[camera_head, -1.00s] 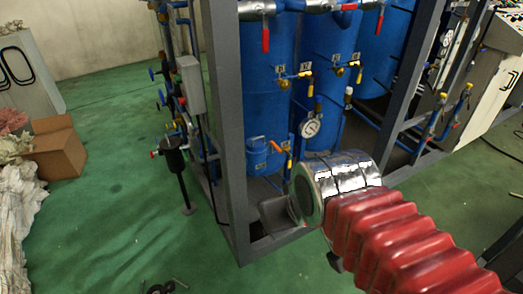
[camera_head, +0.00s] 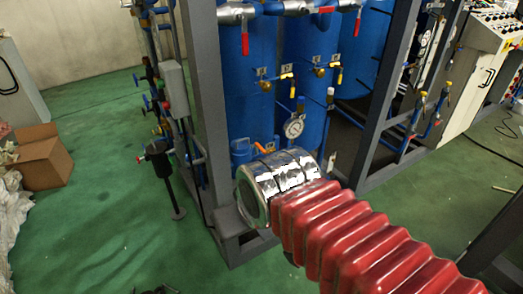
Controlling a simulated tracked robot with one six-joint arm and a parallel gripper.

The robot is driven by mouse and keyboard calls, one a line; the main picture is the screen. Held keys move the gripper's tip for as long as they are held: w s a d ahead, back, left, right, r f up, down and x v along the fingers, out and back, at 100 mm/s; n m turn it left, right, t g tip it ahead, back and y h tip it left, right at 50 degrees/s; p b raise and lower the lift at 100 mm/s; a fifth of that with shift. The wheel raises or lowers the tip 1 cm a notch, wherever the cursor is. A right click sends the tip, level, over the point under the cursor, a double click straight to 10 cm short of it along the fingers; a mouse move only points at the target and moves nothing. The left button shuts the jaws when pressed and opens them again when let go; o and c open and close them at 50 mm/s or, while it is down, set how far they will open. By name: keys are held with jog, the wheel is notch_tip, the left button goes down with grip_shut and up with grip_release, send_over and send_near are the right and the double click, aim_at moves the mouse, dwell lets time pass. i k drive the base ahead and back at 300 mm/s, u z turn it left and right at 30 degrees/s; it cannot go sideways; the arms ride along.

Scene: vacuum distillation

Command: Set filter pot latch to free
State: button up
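A small blue pot (camera_head: 240,150) stands low at the foot of the tall blue tanks, mostly covered by my arm. I cannot tell whether it is the filter pot, and no latch on it can be made out. My arm's red ribbed sleeve (camera_head: 350,235) comes in from the lower right and ends in a silver cylinder in front of the tanks. My gripper's fingers do not show, so whether they are open or touching anything is hidden.
Blue tanks (camera_head: 248,85) stand within a grey frame (camera_head: 208,110), with a round gauge (camera_head: 294,127) and yellow-handled valves. A dark pot on a post (camera_head: 157,152) stands left of the frame.

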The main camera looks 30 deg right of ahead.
aim_at(257, 146)
jog(key=i, duration=1)
